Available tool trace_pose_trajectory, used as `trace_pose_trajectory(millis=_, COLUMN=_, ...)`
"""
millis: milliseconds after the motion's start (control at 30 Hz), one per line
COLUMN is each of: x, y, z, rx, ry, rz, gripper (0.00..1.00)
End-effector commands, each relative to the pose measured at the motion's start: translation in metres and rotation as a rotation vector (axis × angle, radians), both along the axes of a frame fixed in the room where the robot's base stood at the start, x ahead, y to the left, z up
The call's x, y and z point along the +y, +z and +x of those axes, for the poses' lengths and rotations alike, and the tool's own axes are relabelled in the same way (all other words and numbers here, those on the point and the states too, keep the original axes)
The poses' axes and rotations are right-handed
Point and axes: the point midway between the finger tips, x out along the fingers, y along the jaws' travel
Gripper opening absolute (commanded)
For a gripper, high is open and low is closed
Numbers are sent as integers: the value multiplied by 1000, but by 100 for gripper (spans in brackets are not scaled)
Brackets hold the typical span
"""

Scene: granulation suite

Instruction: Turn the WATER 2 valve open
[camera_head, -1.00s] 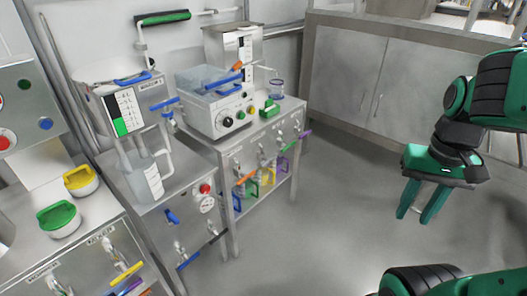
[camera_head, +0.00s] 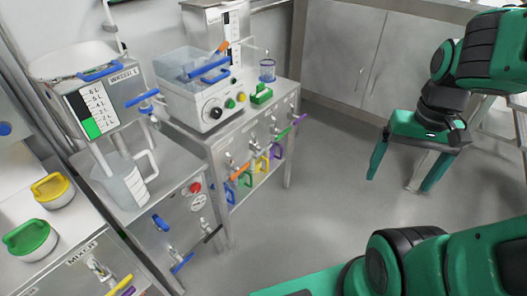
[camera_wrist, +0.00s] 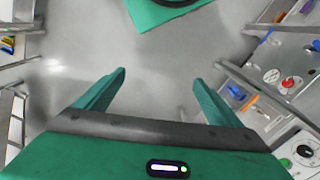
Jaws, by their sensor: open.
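No label reading WATER 2 is legible to me, so I cannot tell which valve is meant. A steel tank with a level gauge (camera_head: 92,108) has a blue-handled valve (camera_head: 150,95) on its right side. A blue lever (camera_head: 161,223) and another blue handle (camera_head: 182,262) are on the cabinet front below. A row of valves with coloured handles, one of them orange (camera_head: 240,172), lines the farther bench front. My gripper (camera_head: 398,184) hangs open and empty over the floor at the right, well apart from all valves. It also shows in the wrist view (camera_wrist: 159,76).
A clear jug (camera_head: 124,182) stands under the tank. A clear bath with dials (camera_head: 205,92) sits on the farther bench. Green (camera_head: 30,238) and yellow (camera_head: 53,190) lidded pots are at the left. Open grey floor (camera_head: 310,215) lies between the benches and my arm.

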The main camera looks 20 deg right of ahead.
Motion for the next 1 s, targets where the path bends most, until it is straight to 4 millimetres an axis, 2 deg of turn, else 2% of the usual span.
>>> trace_pose_trajectory(millis=167, x=1, y=-20, z=43, rx=17, ry=-11, rz=16, gripper=100)
trace_pose_trajectory(millis=467, x=11, y=-78, z=123, rx=14, ry=-64, rz=118, gripper=100)
trace_pose_trajectory(millis=700, x=32, y=-134, z=176, rx=6, ry=-141, rz=264, gripper=100)
trace_pose_trajectory(millis=1000, x=68, y=-203, z=232, rx=-7, ry=-297, rz=511, gripper=100)
